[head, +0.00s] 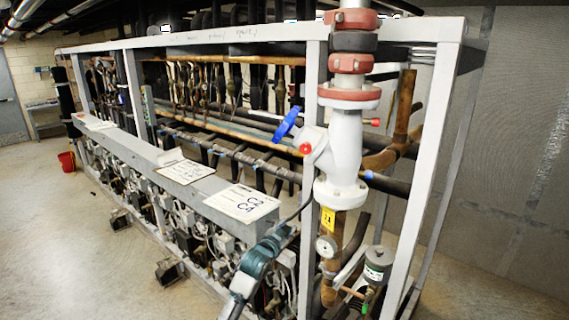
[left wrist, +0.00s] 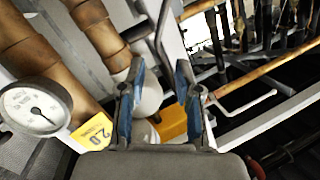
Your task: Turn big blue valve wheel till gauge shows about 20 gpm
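The blue valve wheel (head: 286,123) is seen nearly edge-on in the head view, tilted on the left of the white valve body (head: 344,145). My left gripper (head: 284,233) is below and slightly left of the wheel, apart from it. In the left wrist view its two blue-padded fingers (left wrist: 160,72) are spread with nothing gripped between them. A round gauge (head: 327,246) sits on the pipe below the valve. It also shows in the left wrist view (left wrist: 35,107), but its small scale is not readable. I cannot make out the wheel there. My right gripper is out of view.
A yellow tag (head: 328,220) is on the pipe above the gauge. The grey rack frame (head: 314,110) stands close to the valve, with paper sheets (head: 241,203) on its ledge. A red bucket (head: 67,161) stands far left. The floor at left is mostly clear.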

